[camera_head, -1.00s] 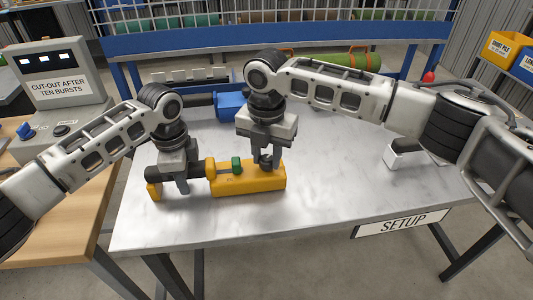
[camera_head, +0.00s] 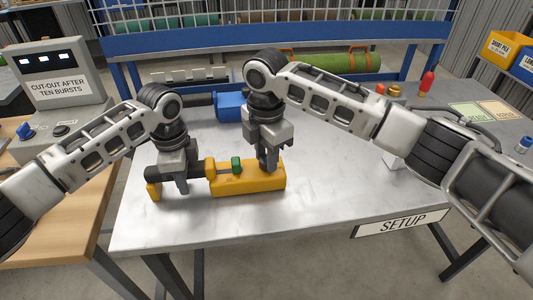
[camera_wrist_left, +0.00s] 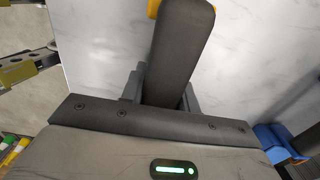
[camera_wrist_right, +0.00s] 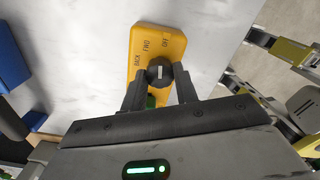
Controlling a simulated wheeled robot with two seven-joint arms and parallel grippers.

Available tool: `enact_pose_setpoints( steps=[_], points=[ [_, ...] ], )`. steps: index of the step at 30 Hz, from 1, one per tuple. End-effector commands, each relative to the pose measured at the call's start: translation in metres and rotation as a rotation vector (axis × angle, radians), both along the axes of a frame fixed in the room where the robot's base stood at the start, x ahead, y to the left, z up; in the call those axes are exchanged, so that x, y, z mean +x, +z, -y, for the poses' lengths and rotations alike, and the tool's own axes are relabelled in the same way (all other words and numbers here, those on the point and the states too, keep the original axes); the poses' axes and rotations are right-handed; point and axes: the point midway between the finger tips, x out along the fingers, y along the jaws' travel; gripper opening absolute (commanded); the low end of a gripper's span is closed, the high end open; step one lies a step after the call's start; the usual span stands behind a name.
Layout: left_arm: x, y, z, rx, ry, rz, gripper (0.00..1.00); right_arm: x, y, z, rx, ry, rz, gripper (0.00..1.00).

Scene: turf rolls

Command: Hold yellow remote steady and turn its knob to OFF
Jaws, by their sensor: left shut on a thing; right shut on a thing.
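The yellow remote (camera_head: 245,185) lies on the metal table, with a green part (camera_head: 236,166) on it and a black grip ending in a yellow tip (camera_head: 153,191) at its left. My left gripper (camera_head: 177,183) is shut on the black grip, which also fills the middle of the left wrist view (camera_wrist_left: 178,50). My right gripper (camera_head: 268,164) points down at the remote's right part, shut on the black knob (camera_wrist_right: 159,72). The right wrist view shows BACK, FWD and OFF on the remote (camera_wrist_right: 165,37). The knob's white mark points roughly toward FWD and OFF; I cannot tell which exactly.
A blue object with a dark handle (camera_head: 230,107) lies behind the remote. A grey control box (camera_head: 55,80) stands on the wooden bench at left. Red-topped items (camera_head: 426,84) stand at the back right. The table's front and middle right are clear.

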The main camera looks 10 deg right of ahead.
Motion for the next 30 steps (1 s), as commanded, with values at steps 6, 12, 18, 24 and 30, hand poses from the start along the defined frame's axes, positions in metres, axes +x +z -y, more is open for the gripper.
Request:
enact_pose_setpoints(
  steps=[6,12,18,24,30],
  points=[
    [-0.0023,-0.0057,-0.0013,0.005,0.002,-0.008,0.00,-0.0001,0.0005,-0.0020,0.006,-0.116,0.000,0.07],
    [-0.0023,-0.0057,-0.0012,0.005,0.002,-0.008,0.00,0.0001,0.0007,-0.0019,0.006,-0.176,0.001,0.07],
    [-0.0023,-0.0057,-0.0012,0.005,0.002,-0.008,0.00,0.0003,0.0010,-0.0018,0.006,-0.195,0.002,0.07],
    [-0.0022,-0.0057,-0.0011,0.005,0.002,-0.008,0.00,0.0004,0.0012,-0.0019,0.006,-0.196,0.002,0.07],
    [-0.0023,-0.0057,-0.0011,0.005,0.002,-0.008,0.00,0.0005,0.0011,-0.0018,0.006,-0.195,0.002,0.52]
  ],
)
